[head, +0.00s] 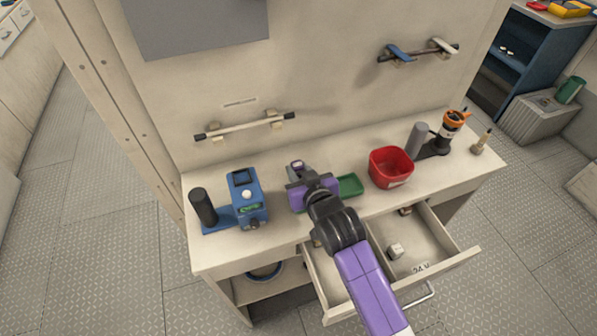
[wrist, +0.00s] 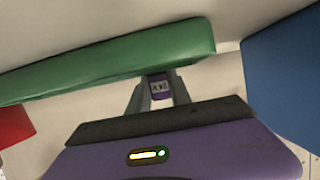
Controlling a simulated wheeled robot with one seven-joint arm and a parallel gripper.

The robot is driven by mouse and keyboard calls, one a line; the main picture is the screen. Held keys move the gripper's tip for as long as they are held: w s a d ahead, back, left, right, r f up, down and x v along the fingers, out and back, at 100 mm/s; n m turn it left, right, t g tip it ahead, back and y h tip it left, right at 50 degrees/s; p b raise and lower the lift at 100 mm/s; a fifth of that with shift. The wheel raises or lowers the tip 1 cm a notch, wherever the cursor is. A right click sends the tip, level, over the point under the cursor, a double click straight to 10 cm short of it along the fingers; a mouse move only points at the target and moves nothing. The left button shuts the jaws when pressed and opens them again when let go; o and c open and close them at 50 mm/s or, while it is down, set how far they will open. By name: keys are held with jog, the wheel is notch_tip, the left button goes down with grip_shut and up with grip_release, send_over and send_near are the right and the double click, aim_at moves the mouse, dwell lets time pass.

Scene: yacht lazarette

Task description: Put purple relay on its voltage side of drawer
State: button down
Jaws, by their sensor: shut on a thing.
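The purple relay (wrist: 159,87) sits between the fingertips of my gripper (wrist: 158,80) in the wrist view. Its face has a small label that appears to read 24V upside down. In the head view my gripper (head: 297,170) is over the counter, just left of the green tray (head: 350,186); the relay is hard to make out there. The drawer (head: 440,270) below the counter is open. Its right compartment bears a 24 V label on the front and holds a white cube (head: 396,250) and a small brownish piece (head: 405,211). My arm hides much of the left compartment and any label there.
A blue device (head: 245,200) with a display and black cylinder stands left of my gripper. A red bin (head: 390,168) stands right of the green tray, with a grey cylinder (head: 417,139) and an orange-topped tool (head: 452,125) beyond. The back panel (head: 320,90) rises behind the counter.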

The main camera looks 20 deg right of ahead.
jog(key=shift+f, duration=0.4)
jog(key=shift+f, duration=0.1)
jog(key=shift+s+f+b, duration=0.15)
jog(key=shift+f+b, duration=0.3)
jog(key=shift+f, duration=0.2)
jog(key=c, duration=1.2)
grip_release()
jog(key=shift+f, duration=0.1)
jog(key=shift+c, duration=0.2)
jog(key=shift+o, duration=0.3)
jog(key=shift+s, duration=0.1)
jog(key=shift+f, duration=0.1)
jog(key=shift+r, duration=0.2)
jog(key=v, duration=0.4)
jog(key=r+v, duration=0.1)
jog(key=v, duration=0.7)
jog(key=shift+w+r, duration=0.25)
